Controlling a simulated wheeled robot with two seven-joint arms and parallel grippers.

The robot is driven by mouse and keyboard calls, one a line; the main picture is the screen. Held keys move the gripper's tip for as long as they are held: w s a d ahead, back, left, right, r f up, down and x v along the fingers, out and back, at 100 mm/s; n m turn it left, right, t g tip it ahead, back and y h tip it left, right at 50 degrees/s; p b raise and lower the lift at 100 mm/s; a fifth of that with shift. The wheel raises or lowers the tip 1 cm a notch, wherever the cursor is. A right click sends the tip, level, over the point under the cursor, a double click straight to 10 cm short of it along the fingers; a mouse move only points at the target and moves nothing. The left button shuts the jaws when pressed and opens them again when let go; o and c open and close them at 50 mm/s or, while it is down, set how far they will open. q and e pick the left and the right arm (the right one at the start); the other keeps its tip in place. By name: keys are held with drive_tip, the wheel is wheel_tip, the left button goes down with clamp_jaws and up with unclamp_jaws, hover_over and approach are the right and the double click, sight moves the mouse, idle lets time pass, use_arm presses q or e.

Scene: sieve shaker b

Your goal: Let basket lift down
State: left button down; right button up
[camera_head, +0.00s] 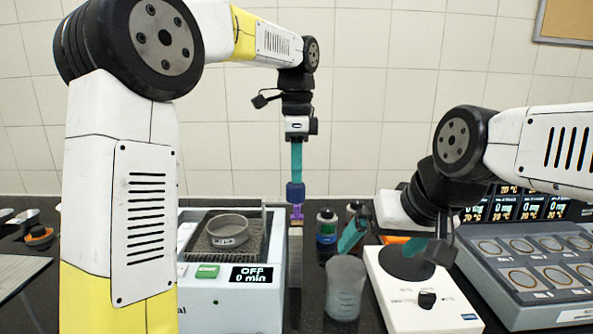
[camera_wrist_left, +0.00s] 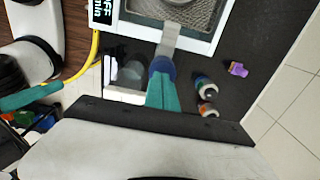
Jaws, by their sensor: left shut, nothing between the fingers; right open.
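The white bath unit (camera_head: 232,306) stands left of centre in the head view, its display reading OFF and 0 min. Its mesh basket (camera_head: 207,248) sits high in the opening, with a round metal sieve (camera_head: 228,230) on it; the mesh also shows in the left wrist view (camera_wrist_left: 185,14). My left gripper (camera_head: 296,196) is shut and empty, pointing down by the unit's right side. In the left wrist view its blue tips (camera_wrist_left: 162,66) overlap a grey strip (camera_wrist_left: 170,40) at the unit's edge; contact is unclear. My right gripper (camera_head: 424,246) is open above the white stirrer plate.
A clear beaker (camera_head: 345,288) and small bottles (camera_head: 326,234) stand between the bath unit and the stirrer plate (camera_head: 408,298). A grey multi-position unit (camera_head: 530,270) is at the right. A purple piece (camera_wrist_left: 237,69) lies near the wall. A tiled wall closes the back.

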use_arm(q)
wheel_tip(320, 180, down, 9)
drive_tip(key=shift+s+r, duration=0.1)
drive_tip(key=shift+r, duration=0.1)
drive_tip(key=shift+f, duration=0.1)
wheel_tip(320, 180, up, 8)
drive_tip(key=shift+f, duration=0.2)
drive_tip(key=shift+r, duration=0.45)
drive_tip(key=shift+a, duration=0.1)
